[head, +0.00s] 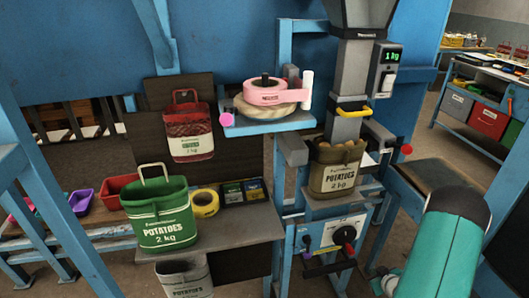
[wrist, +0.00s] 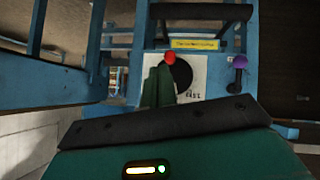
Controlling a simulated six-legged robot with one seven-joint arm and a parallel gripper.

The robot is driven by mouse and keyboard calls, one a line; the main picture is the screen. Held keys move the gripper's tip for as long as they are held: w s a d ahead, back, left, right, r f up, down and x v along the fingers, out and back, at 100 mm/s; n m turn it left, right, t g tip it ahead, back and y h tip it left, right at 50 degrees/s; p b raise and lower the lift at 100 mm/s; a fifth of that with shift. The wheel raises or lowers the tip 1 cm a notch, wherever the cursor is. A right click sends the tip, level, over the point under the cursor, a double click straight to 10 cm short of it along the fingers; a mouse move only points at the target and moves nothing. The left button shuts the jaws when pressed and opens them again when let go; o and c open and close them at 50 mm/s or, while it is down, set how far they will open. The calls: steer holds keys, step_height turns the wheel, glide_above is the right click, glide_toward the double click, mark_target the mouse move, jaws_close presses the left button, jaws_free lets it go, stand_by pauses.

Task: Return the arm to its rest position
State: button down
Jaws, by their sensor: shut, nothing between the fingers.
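My gripper (wrist: 158,78) shows in the wrist view as two green fingers pressed together, with nothing between them. They point toward a white panel (wrist: 190,82) with a black dial and a red knob. I cannot tell the distance between the fingertips and the panel. In the head view my teal arm is at the lower right, in front of the blue machine frame (head: 290,245).
A green potato sack (head: 163,222) stands on the left shelf beside a yellow tape roll (head: 205,203). A red sack (head: 188,134) hangs behind it. A pink tape dispenser (head: 265,95) sits on a blue ledge. A dark seat-like surface (head: 436,177) is near my arm.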

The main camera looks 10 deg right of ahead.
steer(key=w+a+r+g+h, duration=0.1)
steer(key=w+a+r, duration=0.15)
steer(key=r, duration=0.65)
steer(key=w+a+r+h, duration=0.1)
steer(key=w+a+r, duration=0.15)
steer(key=r, duration=0.65)
steer(key=a+r+m+g, duration=0.1)
steer(key=a+r, duration=0.6)
steer(key=r, duration=0.5)
steer(key=s+a+r+y, duration=0.1)
steer(key=s+a+r, duration=0.3)
steer(key=s+a, duration=0.2)
steer(key=s+a+r+g+y, duration=0.1)
steer(key=s+a+r, duration=0.3)
steer(key=s+a, duration=0.3)
steer(key=s+a+r+m+g+y, duration=0.1)
steer(key=s+a+r, duration=0.4)
steer(key=a, duration=0.5)
steer(key=shift+s+y, duration=0.3)
steer(key=shift+s, duration=0.95)
